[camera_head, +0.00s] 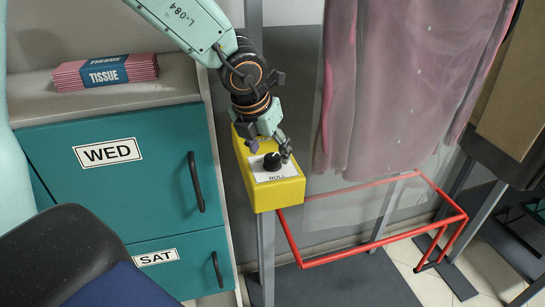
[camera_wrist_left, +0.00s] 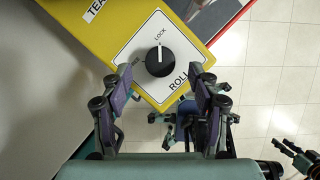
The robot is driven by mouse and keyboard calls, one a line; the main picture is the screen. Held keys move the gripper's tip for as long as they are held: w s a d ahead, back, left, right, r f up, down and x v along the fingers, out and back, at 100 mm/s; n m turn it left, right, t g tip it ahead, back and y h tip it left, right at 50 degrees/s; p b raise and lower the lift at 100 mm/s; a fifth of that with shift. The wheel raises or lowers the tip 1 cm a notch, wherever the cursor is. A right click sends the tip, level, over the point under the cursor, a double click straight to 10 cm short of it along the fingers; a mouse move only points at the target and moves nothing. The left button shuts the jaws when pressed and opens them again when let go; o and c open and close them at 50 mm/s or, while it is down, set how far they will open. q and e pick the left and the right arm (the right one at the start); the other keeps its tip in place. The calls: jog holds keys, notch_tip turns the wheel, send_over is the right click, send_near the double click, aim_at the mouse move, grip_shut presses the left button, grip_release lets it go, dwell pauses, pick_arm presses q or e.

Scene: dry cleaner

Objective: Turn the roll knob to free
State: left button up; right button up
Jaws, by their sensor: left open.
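The roll knob (camera_head: 272,161) is a round black knob on a white label on the yellow box (camera_head: 284,196). In the left wrist view the knob (camera_wrist_left: 159,62) has a white line that points up to the word LOCK. My left gripper (camera_head: 270,150) is open over the box. In the wrist view its fingers (camera_wrist_left: 166,80) stand on either side of the knob's lower part, apart from it. A dark gripper (camera_wrist_left: 297,155), which looks like my right one, shows at the wrist view's lower right edge.
A red wire frame (camera_head: 372,243) juts out right of the box, below a hanging pink garment (camera_head: 410,80). Teal drawers (camera_head: 120,175) marked WED and SAT stand at left, with tissue packs (camera_head: 106,72) on top. A grey post (camera_head: 266,250) is under the box.

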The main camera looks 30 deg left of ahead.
aim_at(272, 161)
pick_arm(q)
jog(key=shift+x, duration=1.15)
jog(key=shift+w+f, duration=0.1)
jog(key=shift+f, duration=0.1)
jog(key=shift+d, duration=0.1)
jog(key=shift+c, duration=0.4)
jog(key=shift+c, duration=0.6)
jog(key=c, duration=1)
